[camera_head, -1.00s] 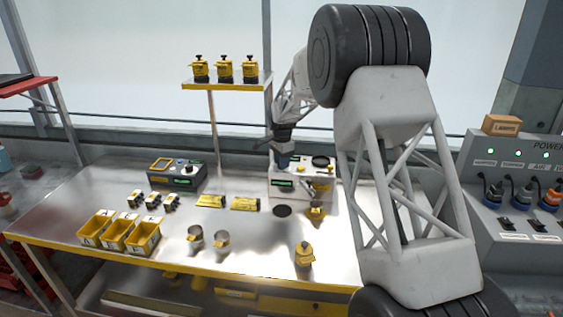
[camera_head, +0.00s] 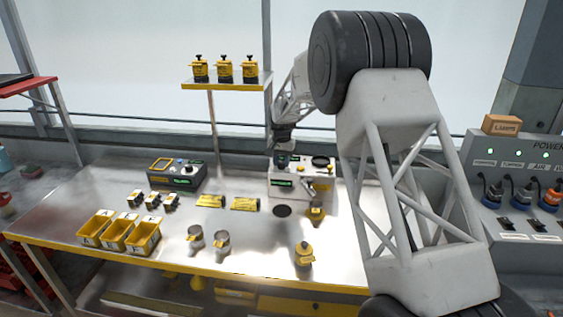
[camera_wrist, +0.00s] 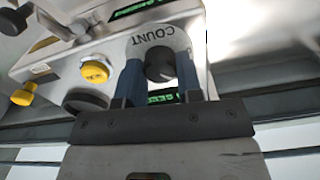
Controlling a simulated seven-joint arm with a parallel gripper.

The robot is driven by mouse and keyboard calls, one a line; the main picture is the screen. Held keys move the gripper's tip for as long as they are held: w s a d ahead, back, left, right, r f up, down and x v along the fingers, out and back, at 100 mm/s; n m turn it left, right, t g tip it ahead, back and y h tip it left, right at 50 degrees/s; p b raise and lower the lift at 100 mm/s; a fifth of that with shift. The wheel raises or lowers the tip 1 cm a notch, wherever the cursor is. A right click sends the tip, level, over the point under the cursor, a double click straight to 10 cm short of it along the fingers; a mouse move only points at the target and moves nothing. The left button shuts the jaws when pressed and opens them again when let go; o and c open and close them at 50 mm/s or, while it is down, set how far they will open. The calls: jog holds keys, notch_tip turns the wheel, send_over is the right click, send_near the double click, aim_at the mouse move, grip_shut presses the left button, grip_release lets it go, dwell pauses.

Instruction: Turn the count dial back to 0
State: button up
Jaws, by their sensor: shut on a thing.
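The count dial is a dark round knob (camera_wrist: 160,68) beside the word COUNT on the pale top of the seeder (camera_wrist: 120,47). In the wrist view my gripper (camera_wrist: 160,75) has its two blue fingers on either side of the knob, shut on it. I cannot read which number the dial points to. In the head view the white seeder (camera_head: 290,189) stands at the back of the bench with a green-lit display on its front. My gripper (camera_head: 284,160) reaches down to its top left part, and the dial is hidden there.
A yellow button (camera_wrist: 95,70) and a dark round part (camera_wrist: 85,101) sit close beside the fingers. A grey control box (camera_head: 178,175) stands left of the seeder. Yellow bins (camera_head: 120,246), metal cups (camera_head: 222,243) and a yellow-topped canister (camera_head: 304,255) stand in front.

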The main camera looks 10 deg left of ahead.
aim_at(282, 162)
jog(key=n, duration=0.4)
jog(key=shift+n, duration=0.3)
jog(key=n, duration=0.4)
jog(key=shift+n, duration=0.3)
jog(key=o, duration=0.9)
jog(key=shift+o, duration=0.2)
jog(key=shift+r, duration=3.9)
